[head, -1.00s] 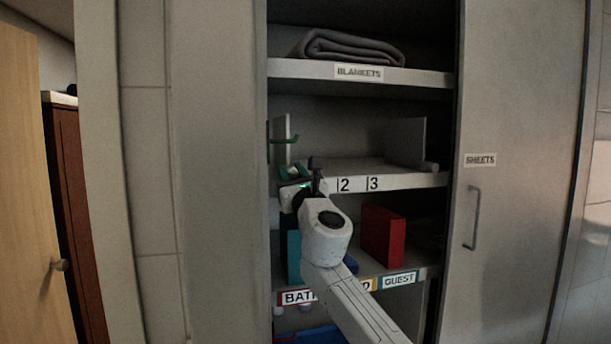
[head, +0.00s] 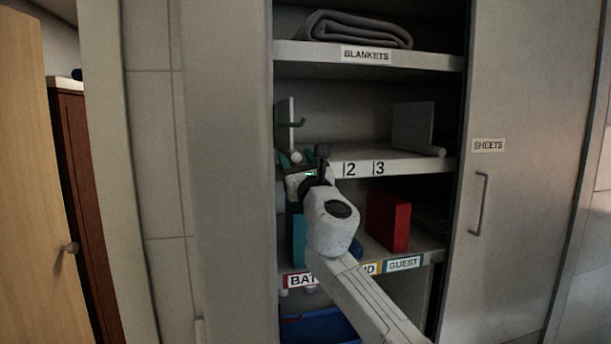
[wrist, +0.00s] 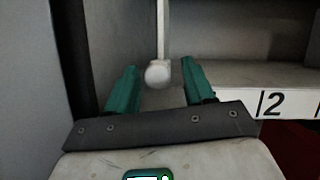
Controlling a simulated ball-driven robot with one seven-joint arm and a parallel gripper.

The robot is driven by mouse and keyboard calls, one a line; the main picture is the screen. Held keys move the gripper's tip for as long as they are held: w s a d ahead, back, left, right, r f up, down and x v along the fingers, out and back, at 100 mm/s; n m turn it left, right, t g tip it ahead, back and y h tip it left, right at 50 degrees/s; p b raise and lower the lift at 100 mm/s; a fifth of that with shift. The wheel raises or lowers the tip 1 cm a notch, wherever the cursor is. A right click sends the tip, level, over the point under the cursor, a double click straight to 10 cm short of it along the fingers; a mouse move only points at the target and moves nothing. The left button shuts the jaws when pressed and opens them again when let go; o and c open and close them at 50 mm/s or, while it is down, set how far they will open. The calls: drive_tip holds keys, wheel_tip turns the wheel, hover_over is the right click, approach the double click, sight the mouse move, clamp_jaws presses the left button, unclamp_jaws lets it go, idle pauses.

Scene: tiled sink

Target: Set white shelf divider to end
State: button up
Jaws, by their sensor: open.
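The white shelf divider (head: 291,115) stands upright near the left end of the middle shelf. In the wrist view its thin edge (wrist: 163,28) rises above a round white knob (wrist: 158,75). My gripper (head: 297,158) is at the shelf's left front. Its two teal fingers (wrist: 160,67) are open, one on each side of the knob. I cannot tell whether they touch it. The middle shelf's front edge (head: 410,166) shows the numbers 2 and 3; my gripper hides the part further left.
A red box (head: 388,221) is on the shelf below. A folded blanket (head: 357,30) lies above. The left cabinet wall (wrist: 30,70) is close beside my gripper.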

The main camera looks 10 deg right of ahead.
drive_tip(key=v, duration=0.9)
drive_tip(key=shift+s+f+p, duration=0.2)
drive_tip(key=shift+s+p, duration=0.05)
drive_tip(key=shift+p, duration=0.1)
